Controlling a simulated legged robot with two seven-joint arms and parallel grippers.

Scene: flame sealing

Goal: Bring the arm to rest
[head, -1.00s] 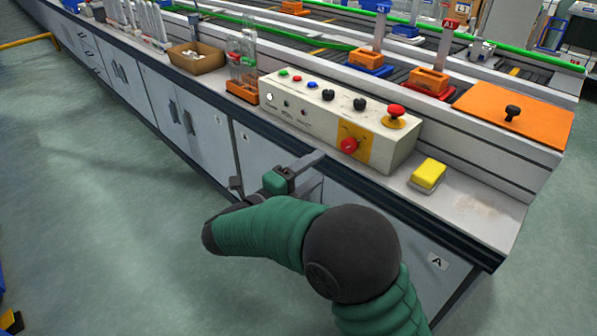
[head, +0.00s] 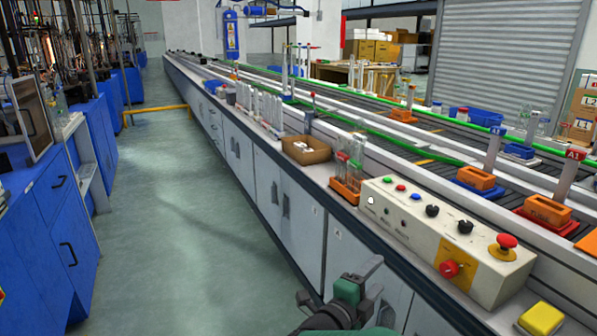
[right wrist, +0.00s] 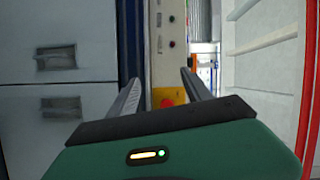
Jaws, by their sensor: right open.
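My right gripper (head: 362,278) shows at the bottom of the head view, in front of the cabinet doors below the counter edge. It is open and empty. In the right wrist view its two fingers (right wrist: 160,92) stand apart, with part of the control panel (right wrist: 168,45) seen between them. In the head view the control panel (head: 400,225) sits on the counter to the right of the gripper, apart from it. It carries a red mushroom button (head: 507,241) and a red knob (head: 449,269). My left gripper is not in view.
An orange rack with tubes (head: 347,180), a cardboard box (head: 306,151) and a yellow block (head: 541,318) stand on the counter (head: 330,175). Blue cabinets (head: 40,230) line the left. The aisle floor (head: 175,220) between is clear.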

